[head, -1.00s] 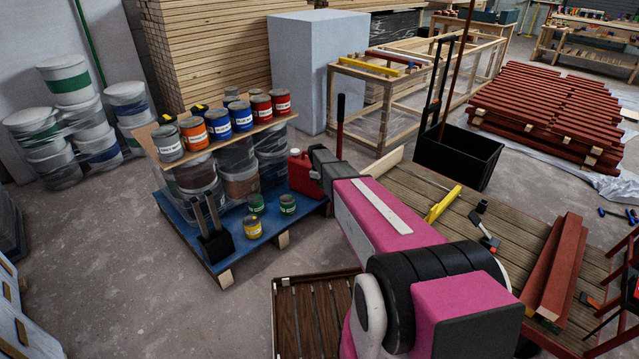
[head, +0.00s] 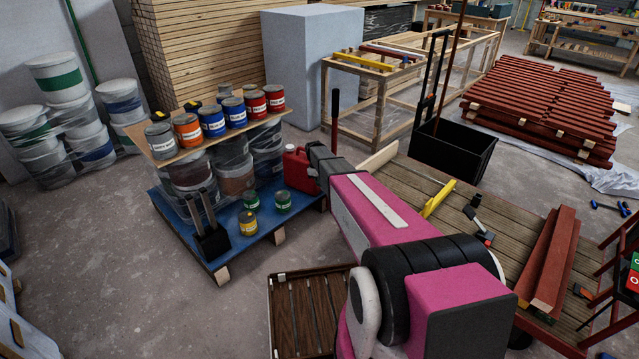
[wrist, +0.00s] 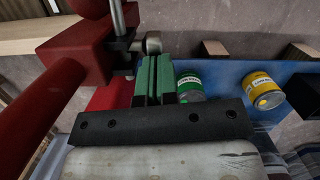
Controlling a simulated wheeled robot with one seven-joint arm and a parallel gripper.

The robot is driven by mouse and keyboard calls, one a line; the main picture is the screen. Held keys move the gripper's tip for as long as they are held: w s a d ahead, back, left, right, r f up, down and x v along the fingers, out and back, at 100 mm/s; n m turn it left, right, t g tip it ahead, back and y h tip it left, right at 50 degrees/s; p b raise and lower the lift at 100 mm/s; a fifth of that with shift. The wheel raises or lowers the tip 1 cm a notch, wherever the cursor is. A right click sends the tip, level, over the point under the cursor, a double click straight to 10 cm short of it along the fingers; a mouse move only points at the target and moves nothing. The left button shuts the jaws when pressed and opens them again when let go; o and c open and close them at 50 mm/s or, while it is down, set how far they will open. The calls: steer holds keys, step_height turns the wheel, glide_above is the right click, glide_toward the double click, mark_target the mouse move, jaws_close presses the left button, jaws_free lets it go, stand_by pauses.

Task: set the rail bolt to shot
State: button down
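In the wrist view, a steel rod with a rounded metal knob (wrist: 152,45) stands out beside a red block (wrist: 75,55); this may be the rail bolt, but I cannot tell for sure, nor whether it is shot. My gripper (wrist: 153,62) shows two green-padded fingers close together, with a narrow dark line between them. Their tips are just below the knob; whether they touch it I cannot tell. Nothing is visibly held. In the head view, my pink arm reaches towards the pallet and hides its gripper and the bolt.
A blue pallet (head: 205,255) carries wrapped drums and a board of paint cans. A green can (wrist: 190,86) and a yellow can (wrist: 262,91) stand right of my fingers. A red canister (head: 297,169) and a black upright handle (head: 335,120) are near my arm's end.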

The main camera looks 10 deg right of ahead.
steer(key=w+a+r, duration=0.2)
steer(key=r, duration=0.4)
steer(key=w+a+r, duration=0.2)
steer(key=r, duration=0.3)
steer(key=s+r+m, duration=0.2)
steer(key=s+m, duration=0.1)
steer(key=s, duration=1)
steer(key=s+d+r+m+t+y, duration=0.1)
steer(key=s+r+m, duration=0.1)
steer(key=s, duration=1.1)
steer(key=s+d+r+m, duration=0.1)
steer(key=s+m, duration=0.3)
steer(key=s, duration=0.9)
steer(key=shift+r, duration=0.5)
steer(key=shift+d, duration=0.1)
